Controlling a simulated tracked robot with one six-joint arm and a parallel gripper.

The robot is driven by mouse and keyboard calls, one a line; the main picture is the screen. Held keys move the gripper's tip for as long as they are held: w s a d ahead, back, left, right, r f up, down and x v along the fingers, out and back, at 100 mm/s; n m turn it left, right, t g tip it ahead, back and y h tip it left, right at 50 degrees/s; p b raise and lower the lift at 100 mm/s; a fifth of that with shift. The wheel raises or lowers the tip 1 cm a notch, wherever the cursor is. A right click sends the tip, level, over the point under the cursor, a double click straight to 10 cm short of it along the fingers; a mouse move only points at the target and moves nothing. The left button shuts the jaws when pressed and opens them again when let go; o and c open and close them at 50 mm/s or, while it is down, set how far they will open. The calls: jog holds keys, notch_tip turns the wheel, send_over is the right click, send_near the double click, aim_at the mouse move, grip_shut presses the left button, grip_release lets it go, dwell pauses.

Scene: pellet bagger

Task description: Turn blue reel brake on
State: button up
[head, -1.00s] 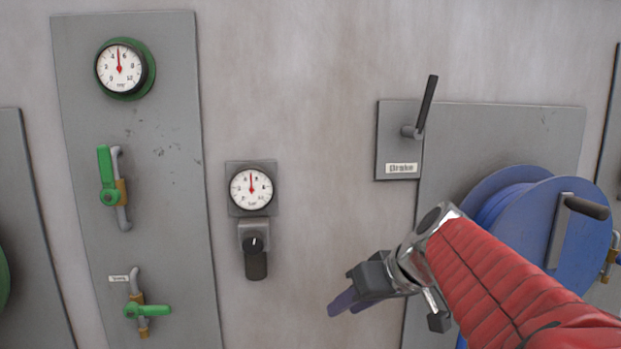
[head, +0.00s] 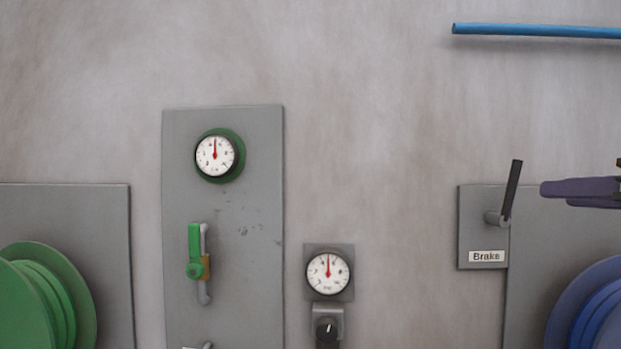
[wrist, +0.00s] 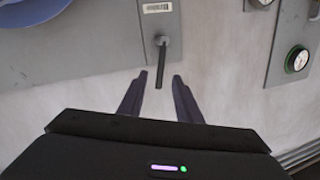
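The brake lever (head: 511,190) is a dark handle on a small grey plate labelled "Brake" (head: 486,257), beside the blue reel (head: 585,310). In the head view it points up, leaning slightly right. My gripper (head: 545,188) shows at the right edge, just right of the lever. In the wrist view my gripper (wrist: 161,78) is open, its two fingers apart. The lever (wrist: 162,65) extends into the space between the fingertips in that picture. I cannot tell whether any finger touches it.
A green reel (head: 50,300) stands at far left. A grey panel (head: 262,290) carries a green-rimmed gauge (head: 215,155) and a green valve handle (head: 194,247). A second gauge (head: 328,272) sits above a black knob (head: 326,330). A blue pipe (head: 540,31) runs at upper right. The wall between is clear.

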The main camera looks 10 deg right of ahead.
aim_at(518, 176)
jog(key=r, duration=0.1)
jog(key=s+r, duration=0.1)
jog(key=shift+s+d+r+t, duration=0.1)
jog(key=shift+s+r+t, duration=0.2)
jog(key=shift+r, duration=0.05)
jog(key=shift+w+d, duration=0.2)
jog(key=shift+w, duration=2.1)
jog(key=shift+w+d, duration=0.15)
jog(key=shift+w, duration=2.15)
jog(key=shift+w+d, duration=0.2)
jog(key=shift+w, duration=2.1)
jog(key=shift+c, duration=0.2)
grip_shut()
